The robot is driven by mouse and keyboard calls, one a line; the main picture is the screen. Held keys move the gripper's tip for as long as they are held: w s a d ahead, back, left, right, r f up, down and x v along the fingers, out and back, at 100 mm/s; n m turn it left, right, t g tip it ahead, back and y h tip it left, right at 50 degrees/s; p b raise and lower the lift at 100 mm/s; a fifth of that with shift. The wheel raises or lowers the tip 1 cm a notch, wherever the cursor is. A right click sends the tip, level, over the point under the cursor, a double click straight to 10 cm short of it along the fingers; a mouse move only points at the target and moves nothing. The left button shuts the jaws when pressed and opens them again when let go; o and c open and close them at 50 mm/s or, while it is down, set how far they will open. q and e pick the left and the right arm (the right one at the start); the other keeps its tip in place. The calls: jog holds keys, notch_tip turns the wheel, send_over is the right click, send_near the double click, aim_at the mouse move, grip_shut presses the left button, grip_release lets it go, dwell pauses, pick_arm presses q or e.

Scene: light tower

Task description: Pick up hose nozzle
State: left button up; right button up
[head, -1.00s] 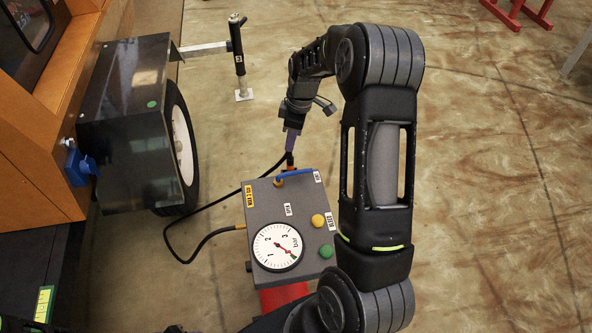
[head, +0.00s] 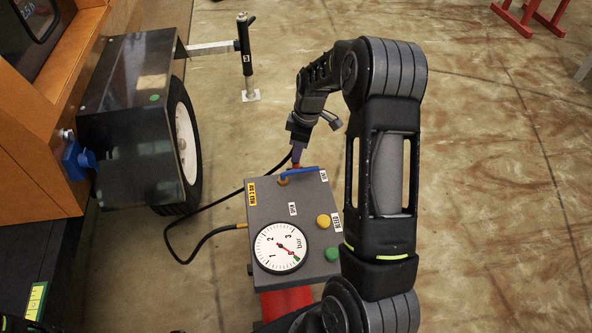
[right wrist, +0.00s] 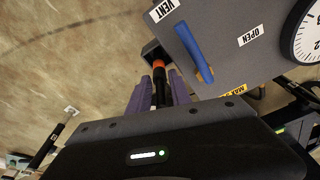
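The hose nozzle, black with an orange band (right wrist: 159,66), stands at the edge of the grey gauge box (right wrist: 222,70) in the right wrist view. Its orange-red part (head: 297,165) also shows in the head view, at the box's far edge. My right gripper (head: 297,155) is over the nozzle. In the right wrist view the purple fingers of this gripper (right wrist: 158,88) are on either side of the nozzle, and narrow gaps seem to remain. My left gripper is not in view.
The box has a dial (head: 280,247), a blue lever (head: 302,173), and yellow (head: 323,221) and green (head: 332,254) buttons. A black hose (head: 200,208) loops on the floor at left. A wheel (head: 187,142) and a stand (head: 246,60) are further left.

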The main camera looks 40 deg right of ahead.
jog(key=shift+f, duration=0.4)
jog(key=shift+w+a+f, duration=0.1)
jog(key=shift+w+f, duration=0.05)
jog(key=shift+f, duration=0.7)
jog(key=shift+w+a+f, duration=0.1)
jog(key=shift+w+f, duration=0.05)
jog(key=shift+f, duration=0.75)
jog(key=shift+w+a+f, duration=0.1)
jog(key=shift+w+f, duration=0.05)
jog(key=shift+f, duration=0.7)
jog(key=shift+c, duration=0.6)
grip_shut()
